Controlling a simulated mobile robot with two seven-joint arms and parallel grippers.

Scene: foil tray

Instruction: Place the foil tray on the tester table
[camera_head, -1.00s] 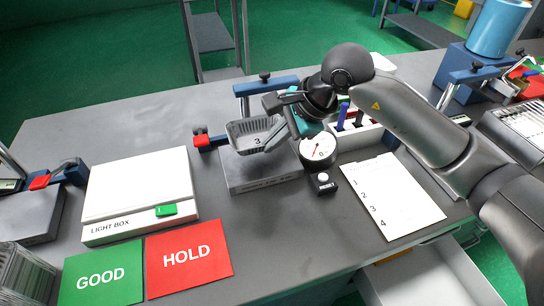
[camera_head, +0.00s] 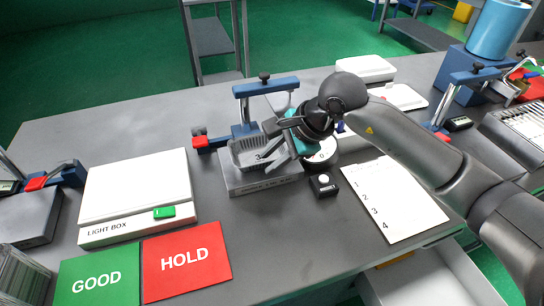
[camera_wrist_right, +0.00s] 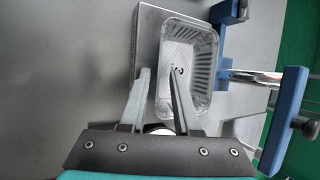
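The foil tray (camera_head: 236,156) is a silver ribbed rectangular dish. It sits on the grey tester table (camera_head: 262,184), under the blue clamp frame, and looks flat. In the right wrist view the tray (camera_wrist_right: 203,70) has a dark mark on its floor and lies on the tester table's grey top (camera_wrist_right: 150,25). My right gripper (camera_head: 268,152) is at the tray's right side. In the wrist view its fingers (camera_wrist_right: 159,72) are spread, one outside the near wall and one over the inside, with gaps to the wall. My left gripper is out of view.
A blue clamp frame (camera_head: 266,88) with a red handle stands behind the tray. A round dial (camera_head: 322,152) and a black button box (camera_head: 323,185) are to the right. The light box (camera_head: 138,190), GOOD mat (camera_head: 98,278) and HOLD mat (camera_head: 187,262) lie left. A numbered sheet (camera_head: 392,198) lies right.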

